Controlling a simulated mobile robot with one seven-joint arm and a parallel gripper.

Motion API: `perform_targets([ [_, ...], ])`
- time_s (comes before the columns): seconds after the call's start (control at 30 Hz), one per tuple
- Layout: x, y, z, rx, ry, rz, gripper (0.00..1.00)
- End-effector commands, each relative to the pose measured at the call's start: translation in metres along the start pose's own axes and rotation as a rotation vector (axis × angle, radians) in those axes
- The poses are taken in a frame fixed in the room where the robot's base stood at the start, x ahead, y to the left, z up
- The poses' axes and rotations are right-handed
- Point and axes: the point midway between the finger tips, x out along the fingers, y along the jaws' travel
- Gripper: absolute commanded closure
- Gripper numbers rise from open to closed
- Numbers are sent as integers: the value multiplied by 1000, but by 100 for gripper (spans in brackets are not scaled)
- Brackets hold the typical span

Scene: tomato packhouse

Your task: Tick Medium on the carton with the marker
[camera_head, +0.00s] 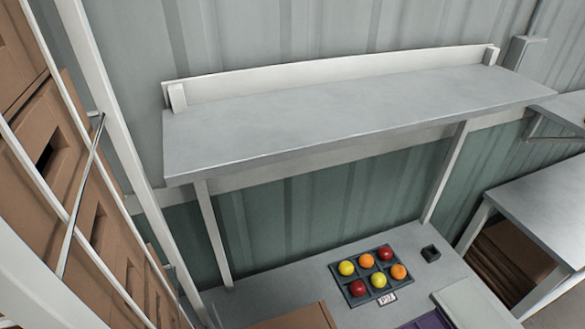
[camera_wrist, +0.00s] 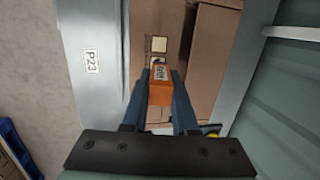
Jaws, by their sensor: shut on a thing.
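In the wrist view my gripper (camera_wrist: 160,75) has its two blue fingers closed on an orange block-shaped thing (camera_wrist: 160,95) with a small printed label at its far end. I cannot tell from its shape whether this is the marker. Beyond it are brown cardboard surfaces (camera_wrist: 215,50), with a small pale label (camera_wrist: 158,44) just past the fingertips. I cannot tell whether the held thing touches anything. In the head view part of a brown carton (camera_head: 300,318) shows at the bottom edge. No tick boxes or word Medium can be read. My gripper is outside the head view.
A dark tray (camera_head: 345,289) of red, yellow and orange tomatoes sits on the grey bench, with a small black holder (camera_head: 430,253) to its right. A grey shelf (camera_head: 340,110) overhangs the bench and is bare. Brown crates (camera_head: 95,215) stand behind white posts at left.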

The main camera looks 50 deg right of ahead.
Motion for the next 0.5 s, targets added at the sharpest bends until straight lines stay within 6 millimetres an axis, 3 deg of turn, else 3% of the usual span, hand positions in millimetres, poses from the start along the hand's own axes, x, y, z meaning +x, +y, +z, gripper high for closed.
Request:
perform_targets([
  [0.5,-38,-8,4,0,0,-2,100],
])
